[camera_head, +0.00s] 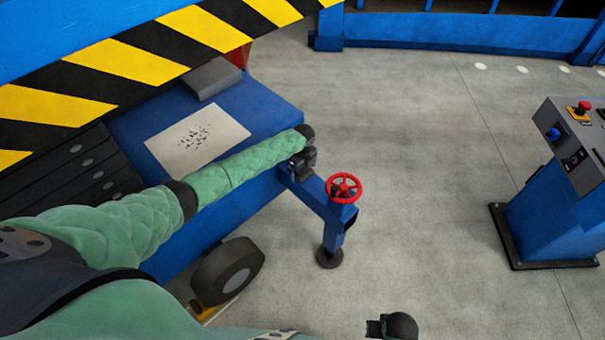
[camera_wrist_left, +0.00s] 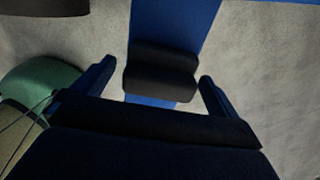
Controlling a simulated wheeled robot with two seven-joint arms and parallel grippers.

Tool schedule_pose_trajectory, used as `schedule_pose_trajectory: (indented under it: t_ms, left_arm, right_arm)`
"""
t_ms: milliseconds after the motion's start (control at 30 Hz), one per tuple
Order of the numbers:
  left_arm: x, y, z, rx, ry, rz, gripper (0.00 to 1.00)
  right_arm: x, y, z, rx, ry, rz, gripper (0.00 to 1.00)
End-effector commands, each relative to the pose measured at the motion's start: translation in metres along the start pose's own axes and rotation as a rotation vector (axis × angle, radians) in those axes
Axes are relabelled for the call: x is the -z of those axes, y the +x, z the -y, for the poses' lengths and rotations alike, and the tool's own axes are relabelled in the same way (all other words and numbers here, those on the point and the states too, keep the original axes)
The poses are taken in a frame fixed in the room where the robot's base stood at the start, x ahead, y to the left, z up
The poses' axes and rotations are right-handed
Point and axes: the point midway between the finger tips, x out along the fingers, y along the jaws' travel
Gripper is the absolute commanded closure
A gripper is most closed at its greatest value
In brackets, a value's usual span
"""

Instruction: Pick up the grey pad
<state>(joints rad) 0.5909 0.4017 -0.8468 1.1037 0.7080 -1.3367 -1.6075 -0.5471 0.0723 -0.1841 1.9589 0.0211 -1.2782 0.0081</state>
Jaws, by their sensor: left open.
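A flat grey block (camera_head: 212,78), the thing that looks most like the grey pad, lies on the blue table (camera_head: 268,101) near its far edge, under the striped beam. My left gripper (camera_head: 303,160) is at the table's right corner, well away from that block. In the left wrist view its fingers (camera_wrist_left: 155,82) are open and apart. A dark rounded piece (camera_wrist_left: 160,72) on a blue bar shows between and beyond them; I cannot tell whether they touch it. A dark part (camera_head: 395,326) at the bottom edge may be my right gripper; its jaws cannot be made out.
A white sheet with dark specks (camera_head: 198,138) lies on the table. A yellow-black striped beam (camera_head: 150,45) overhangs it. A red handwheel (camera_head: 344,188) tops a blue stand right of my left gripper. A control console (camera_head: 555,190) stands at right. The floor between is clear.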

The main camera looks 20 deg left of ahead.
Motion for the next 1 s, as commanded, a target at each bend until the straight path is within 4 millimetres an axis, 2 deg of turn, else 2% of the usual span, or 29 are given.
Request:
schedule_pose_trajectory:
  t_ms: [300,500,567,833,967,1000]
  left_arm:
    - [0.0,0.001,0.0,0.0,0.0,0.0,0.04]
    - [0.0,0.001,0.0,0.0,0.0,0.0,0.43]
    - [0.0,0.001,0.0,0.0,0.0,0.0,0.51]
    - [0.0,-0.001,0.0,0.0,0.0,0.0,0.51]
    - [-0.001,-0.013,0.0,0.001,0.0,0.001,0.51]
    - [-0.001,-0.018,0.001,0.003,0.0,0.001,0.51]
  right_arm:
    - [0.001,-0.004,0.001,0.001,0.0,0.0,1.0]
    - [0.001,-0.004,0.001,0.001,0.0,0.0,1.0]
    - [0.001,-0.004,0.001,0.001,0.0,0.0,1.0]
    - [0.0,-0.003,0.001,0.001,0.0,0.001,1.0]
    - [-0.001,-0.004,0.001,0.001,-0.001,0.01,1.0]
    - [0.002,-0.009,0.001,0.001,-0.001,0.007,1.0]
